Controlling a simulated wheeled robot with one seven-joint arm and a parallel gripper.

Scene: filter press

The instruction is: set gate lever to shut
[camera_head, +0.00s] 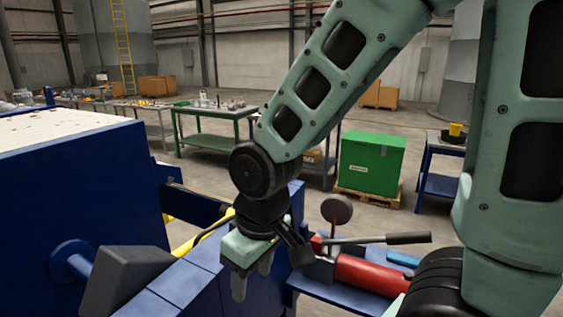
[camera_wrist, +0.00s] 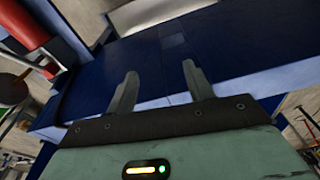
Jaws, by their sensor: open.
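A lever with a grey rod and a black grip (camera_head: 408,239) lies nearly level beside a red cylinder (camera_head: 362,274), right of my gripper. No label on it can be read, so I cannot tell for sure that it is the gate lever. My gripper (camera_head: 253,279) points down over the blue beam, left of the lever and apart from it. In the wrist view my gripper (camera_wrist: 160,72) has its two fingers spread with nothing between them, above a blue surface (camera_wrist: 160,50). The lever's grip is not clear in the wrist view.
A dark round knob (camera_head: 336,209) stands up behind the lever. A large blue press body (camera_head: 80,200) fills the left. A dark grey block (camera_head: 125,280) is at the front left. A green crate (camera_head: 371,163) and a green table (camera_head: 215,113) stand farther back on open floor.

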